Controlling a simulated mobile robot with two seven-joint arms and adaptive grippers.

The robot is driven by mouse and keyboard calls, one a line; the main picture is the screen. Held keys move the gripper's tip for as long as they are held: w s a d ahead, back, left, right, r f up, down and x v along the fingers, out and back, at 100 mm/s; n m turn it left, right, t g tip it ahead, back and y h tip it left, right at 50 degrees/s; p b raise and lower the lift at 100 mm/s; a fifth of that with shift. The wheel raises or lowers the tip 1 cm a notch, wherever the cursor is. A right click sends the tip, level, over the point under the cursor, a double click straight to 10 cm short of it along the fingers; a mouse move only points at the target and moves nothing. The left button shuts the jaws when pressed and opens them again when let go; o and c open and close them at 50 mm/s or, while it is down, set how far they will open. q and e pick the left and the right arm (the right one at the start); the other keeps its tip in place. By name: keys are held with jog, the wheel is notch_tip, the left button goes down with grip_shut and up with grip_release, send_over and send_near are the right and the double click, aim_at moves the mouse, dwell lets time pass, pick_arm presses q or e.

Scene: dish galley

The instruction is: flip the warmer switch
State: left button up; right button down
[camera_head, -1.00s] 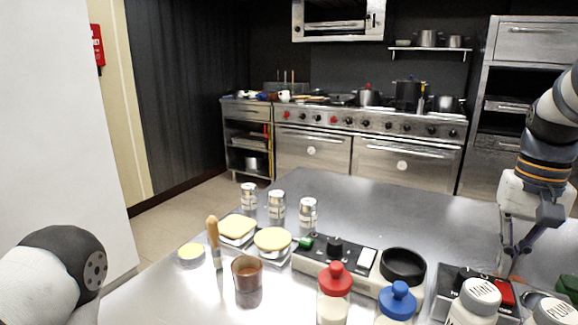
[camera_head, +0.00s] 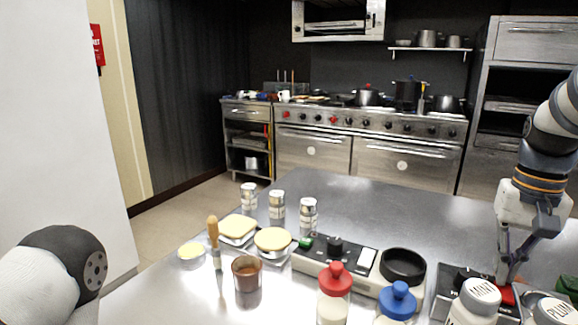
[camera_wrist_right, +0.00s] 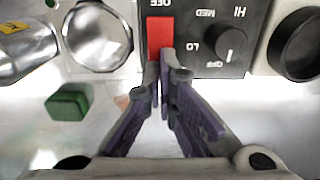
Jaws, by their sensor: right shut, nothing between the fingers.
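A red rocker switch (camera_wrist_right: 160,34) sits on a dark control panel (camera_wrist_right: 198,62), beside a knob (camera_wrist_right: 230,42) marked HI, MED, LO and OFF. Another OFF label stands at the switch's far end in the right wrist view. The switch also shows at lower right in the head view (camera_head: 507,296), partly hidden by bottles. My right gripper (camera_wrist_right: 164,68) is shut and empty, its fingertips at the switch's near edge; I cannot tell whether they touch. In the head view it points down over this panel (camera_head: 506,279). My left gripper is out of view.
A black ring-shaped dish (camera_head: 403,265) stands left of the panel. Another panel with a white switch (camera_head: 367,258) is farther left. Bottles with red (camera_head: 335,279) and blue (camera_head: 397,300) caps and a MINT jar (camera_head: 478,298) crowd the front. A green block (camera_wrist_right: 68,102) lies nearby.

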jog(key=shift+f, duration=0.2)
notch_tip(320, 180, up, 7)
dwell(0.7)
